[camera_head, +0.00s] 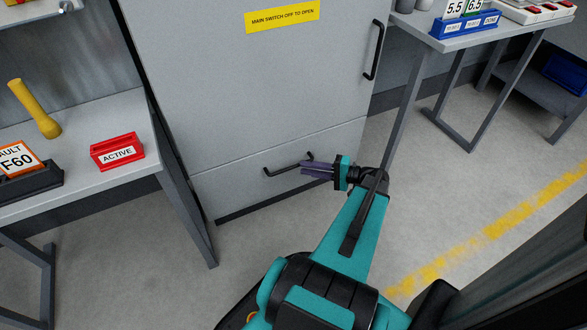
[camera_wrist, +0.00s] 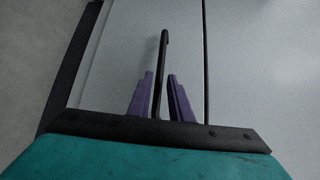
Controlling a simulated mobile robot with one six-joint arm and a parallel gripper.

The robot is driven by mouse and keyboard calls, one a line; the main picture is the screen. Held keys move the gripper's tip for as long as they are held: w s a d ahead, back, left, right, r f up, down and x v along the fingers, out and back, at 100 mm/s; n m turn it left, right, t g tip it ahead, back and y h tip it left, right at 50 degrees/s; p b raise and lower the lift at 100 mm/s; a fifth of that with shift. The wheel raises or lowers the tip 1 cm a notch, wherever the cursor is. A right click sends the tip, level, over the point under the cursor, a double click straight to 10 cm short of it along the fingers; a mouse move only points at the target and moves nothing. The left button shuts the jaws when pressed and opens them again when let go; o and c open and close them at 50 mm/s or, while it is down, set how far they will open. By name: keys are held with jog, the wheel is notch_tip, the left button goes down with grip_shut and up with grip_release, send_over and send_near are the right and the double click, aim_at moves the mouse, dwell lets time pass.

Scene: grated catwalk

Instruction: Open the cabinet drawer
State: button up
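The grey cabinet (camera_head: 240,90) has a lower drawer (camera_head: 228,190), whose front sits flush with the cabinet. The drawer's black bar handle (camera_head: 282,170) is partly hidden by my gripper (camera_head: 303,168), which reaches in from the right. In the wrist view the handle (camera_wrist: 163,55) runs between the two purple fingers of my gripper (camera_wrist: 160,78). The fingers are apart, one on each side of the bar, with a narrow gap showing on both sides. The drawer front also shows behind them in the wrist view (camera_wrist: 185,50).
A vertical door handle (camera_head: 373,50) is above on the cabinet's right. A table with a red ACTIVE sign (camera_head: 117,151) and a yellow object (camera_head: 34,108) stands at left. Another table (camera_head: 480,32) stands at right. The floor (camera_head: 440,200) between is clear.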

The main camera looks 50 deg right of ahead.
aim_at(294, 167)
jog(key=shift+b+x, duration=0.6)
jog(key=shift+x, duration=2.3)
grip_shut()
